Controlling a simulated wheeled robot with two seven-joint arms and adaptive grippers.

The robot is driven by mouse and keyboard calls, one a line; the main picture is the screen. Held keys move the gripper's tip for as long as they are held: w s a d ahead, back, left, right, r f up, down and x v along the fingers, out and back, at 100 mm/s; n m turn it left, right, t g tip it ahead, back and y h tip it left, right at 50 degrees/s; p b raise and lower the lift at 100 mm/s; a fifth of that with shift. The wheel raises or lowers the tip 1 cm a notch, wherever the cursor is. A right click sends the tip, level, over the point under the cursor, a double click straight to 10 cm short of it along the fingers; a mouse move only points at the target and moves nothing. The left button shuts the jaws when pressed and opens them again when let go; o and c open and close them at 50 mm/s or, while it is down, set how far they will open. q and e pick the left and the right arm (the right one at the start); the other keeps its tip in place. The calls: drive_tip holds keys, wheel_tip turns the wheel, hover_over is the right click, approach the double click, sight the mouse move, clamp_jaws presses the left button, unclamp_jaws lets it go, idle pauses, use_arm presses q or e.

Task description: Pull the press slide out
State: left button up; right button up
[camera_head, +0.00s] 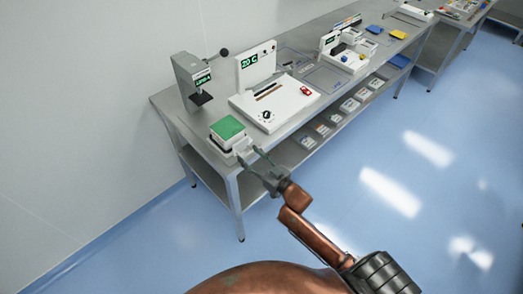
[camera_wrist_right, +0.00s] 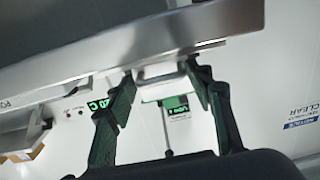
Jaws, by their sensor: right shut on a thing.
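The press slide (camera_head: 222,142), a pale block with a green pad on top, sits at the front left edge of the bench. It stands out in front of the grey press (camera_head: 187,70), which has a lever and a green display. My right gripper (camera_head: 248,156) is at the slide's front, its fingers on either side of the pale handle. In the right wrist view the fingers (camera_wrist_right: 163,92) flank a pale piece (camera_wrist_right: 160,72), and I take them as shut on the handle. The exact finger contact is hard to see. My left gripper is out of view.
The metal bench (camera_head: 285,140) carries a white station (camera_head: 275,102) with a green display right of the slide. Small bins (camera_head: 345,60) stand further back. A lower shelf holds several boxes. The blue floor (camera_head: 400,200) in front is clear.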

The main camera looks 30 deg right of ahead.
drive_tip(key=shift+d, duration=0.25)
drive_tip(key=o, duration=1.2)
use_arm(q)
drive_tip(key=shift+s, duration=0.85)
use_arm(e)
drive_tip(key=shift+o, duration=1)
drive_tip(key=shift+s, duration=0.2)
drive_tip(key=shift+w+a, duration=0.1)
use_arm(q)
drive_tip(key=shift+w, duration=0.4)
use_arm(e)
drive_tip(key=v, duration=1.2)
